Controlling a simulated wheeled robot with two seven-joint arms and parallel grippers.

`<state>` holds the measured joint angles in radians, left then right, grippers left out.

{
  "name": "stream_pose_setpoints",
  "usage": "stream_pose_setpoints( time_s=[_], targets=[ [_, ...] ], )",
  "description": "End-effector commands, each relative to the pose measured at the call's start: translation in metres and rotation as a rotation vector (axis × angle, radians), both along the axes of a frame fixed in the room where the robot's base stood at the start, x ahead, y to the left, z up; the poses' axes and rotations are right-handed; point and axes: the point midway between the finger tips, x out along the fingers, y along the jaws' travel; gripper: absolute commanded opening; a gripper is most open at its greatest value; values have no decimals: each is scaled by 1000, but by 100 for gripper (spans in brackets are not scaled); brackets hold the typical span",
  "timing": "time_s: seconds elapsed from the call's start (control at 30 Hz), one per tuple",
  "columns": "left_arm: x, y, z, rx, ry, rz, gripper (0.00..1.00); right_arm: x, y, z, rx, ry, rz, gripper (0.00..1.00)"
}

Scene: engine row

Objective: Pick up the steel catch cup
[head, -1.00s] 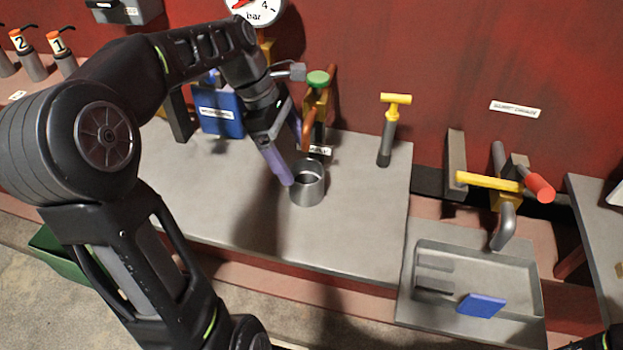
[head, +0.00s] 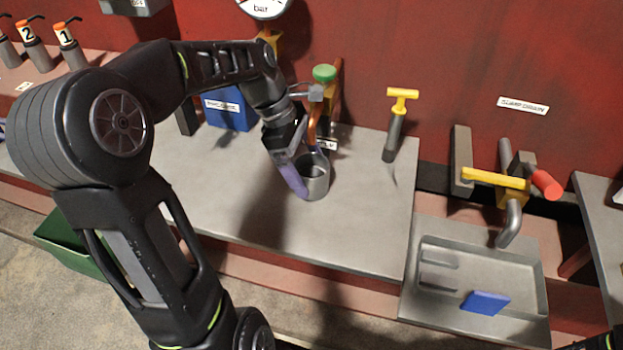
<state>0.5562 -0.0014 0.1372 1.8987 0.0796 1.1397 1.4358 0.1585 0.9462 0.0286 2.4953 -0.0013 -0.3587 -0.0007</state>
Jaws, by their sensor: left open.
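The steel catch cup (head: 317,183) stands upright on the grey bench top (head: 375,225), in the middle of the head view. My left gripper (head: 307,180) is open at the cup. One purple finger is in front of the cup's left side, and the other shows at the far side near the rim. The gripper covers part of the cup's left side and opening. I cannot tell whether the fingers touch the cup. My right gripper does not show.
Behind the cup stands a valve with a green knob (head: 324,73). A yellow T-handle (head: 402,95) is to its right. A tray (head: 432,246) with a blue block (head: 484,302) sits at lower right under a spout (head: 509,225). The bench right of the cup is clear.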

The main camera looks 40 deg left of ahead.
Motion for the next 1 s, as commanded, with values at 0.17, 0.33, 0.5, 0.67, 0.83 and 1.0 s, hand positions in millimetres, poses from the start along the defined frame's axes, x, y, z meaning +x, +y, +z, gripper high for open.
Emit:
stream_pose_setpoints(
  time_s=[0.17,0.33,0.5,0.67,0.83,1.0],
  targets=[
    [2,-8,-21,-1,2,-1,92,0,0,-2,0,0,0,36],
    [3,-9,-23,1,-1,0,92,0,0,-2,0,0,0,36],
    [3,-9,-23,0,-1,0,92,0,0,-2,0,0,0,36],
    [3,-9,-23,0,-1,0,92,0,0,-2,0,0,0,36],
    [3,-9,-23,0,-1,0,89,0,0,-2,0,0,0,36],
    [3,-9,-23,0,-1,0,75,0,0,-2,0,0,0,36]
  ],
)
